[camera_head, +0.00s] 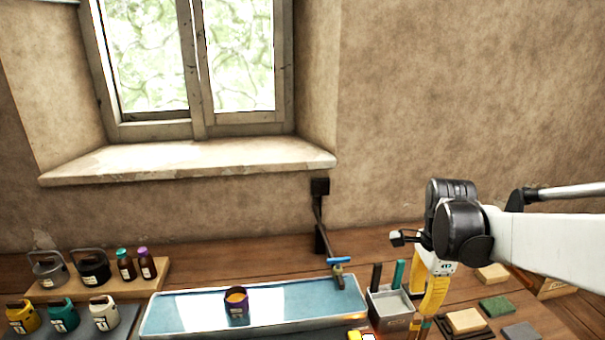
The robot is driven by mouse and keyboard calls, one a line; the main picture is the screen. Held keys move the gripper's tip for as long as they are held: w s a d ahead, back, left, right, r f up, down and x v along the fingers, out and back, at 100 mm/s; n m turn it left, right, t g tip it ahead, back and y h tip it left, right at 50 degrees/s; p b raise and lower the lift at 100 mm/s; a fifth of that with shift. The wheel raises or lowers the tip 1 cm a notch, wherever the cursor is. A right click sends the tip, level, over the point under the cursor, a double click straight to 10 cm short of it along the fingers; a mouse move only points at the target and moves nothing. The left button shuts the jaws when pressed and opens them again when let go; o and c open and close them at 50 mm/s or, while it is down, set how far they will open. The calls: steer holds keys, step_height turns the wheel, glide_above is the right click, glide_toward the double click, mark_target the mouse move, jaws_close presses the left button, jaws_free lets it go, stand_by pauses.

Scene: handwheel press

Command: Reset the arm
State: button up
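My arm reaches in from the right edge, with a white link and a black wrist joint. My gripper (424,318), with yellow sides, hangs down from the wrist over the right part of the wooden bench. It is seen edge-on beside a small grey box. Its fingertips are hard to make out, so I cannot tell whether it is open or shut, or whether it touches anything.
A black post with a blue-handled arm (338,261) stands behind. The grey box (392,309) and several blocks lie right; several jars and bottles stand left. A windowsill (190,158) juts out above.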

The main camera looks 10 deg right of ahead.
steer(key=s+a+n+t+b, duration=0.3)
steer(key=s+a+n, duration=0.2)
steer(key=n, duration=0.4)
steer(key=s+a+f+n+t+b, duration=0.1)
steer(key=s+a+n+t+b, duration=0.2)
steer(key=a+n, duration=0.5)
steer(key=s+n+t, duration=0.1)
steer(key=s, duration=0.1)
steer(key=shift+s+f+n, duration=0.2)
steer(key=shift+s+n, duration=0.15)
steer(key=shift+n, duration=0.05)
stand_by(0.8)
